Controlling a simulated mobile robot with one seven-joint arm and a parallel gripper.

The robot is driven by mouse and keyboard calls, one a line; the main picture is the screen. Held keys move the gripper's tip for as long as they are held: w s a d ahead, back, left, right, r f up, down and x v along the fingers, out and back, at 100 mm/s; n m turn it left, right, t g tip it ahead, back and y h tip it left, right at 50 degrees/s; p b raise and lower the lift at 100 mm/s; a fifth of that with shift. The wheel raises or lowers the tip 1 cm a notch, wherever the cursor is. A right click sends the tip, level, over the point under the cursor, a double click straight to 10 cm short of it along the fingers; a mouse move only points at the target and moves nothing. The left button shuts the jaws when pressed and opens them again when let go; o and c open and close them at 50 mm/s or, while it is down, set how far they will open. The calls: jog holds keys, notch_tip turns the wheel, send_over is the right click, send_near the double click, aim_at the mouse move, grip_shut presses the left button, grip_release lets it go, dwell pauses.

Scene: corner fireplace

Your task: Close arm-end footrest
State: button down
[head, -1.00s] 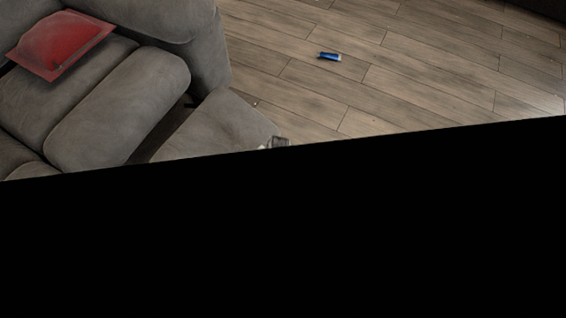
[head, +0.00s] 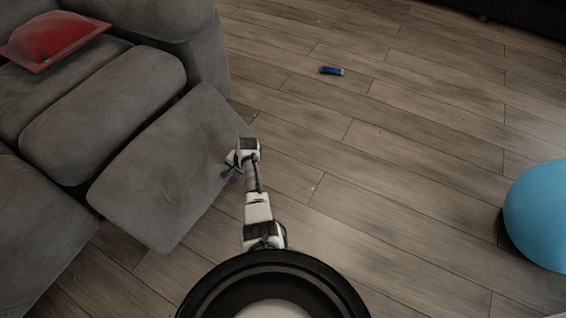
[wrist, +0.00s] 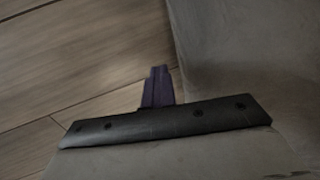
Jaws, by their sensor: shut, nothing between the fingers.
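The grey footrest (head: 172,165) is swung out from the grey sofa (head: 105,105) at its arm end, with a dark gap between it and the seat. My gripper (head: 228,172) is at the footrest's right edge, near its outer side. In the wrist view my gripper's dark fingers (wrist: 158,88) are together and empty, and the footrest's grey fabric (wrist: 245,50) fills the right side close by. I cannot tell whether the fingers touch the fabric.
A red cushion (head: 52,38) lies on the sofa seat. A small blue object (head: 332,71) lies on the wood floor (head: 400,150). A large blue ball (head: 540,215) is at the right edge. The floor between is clear.

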aim_at(232, 172)
jog(key=shift+w+a+f+b, duration=0.35)
jog(key=shift+w+a+b, duration=0.2)
jog(key=shift+a+b, duration=0.15)
jog(key=shift+w+a+f+b, duration=0.35)
jog(key=shift+w+a+b, duration=0.2)
jog(key=shift+a+b, duration=0.15)
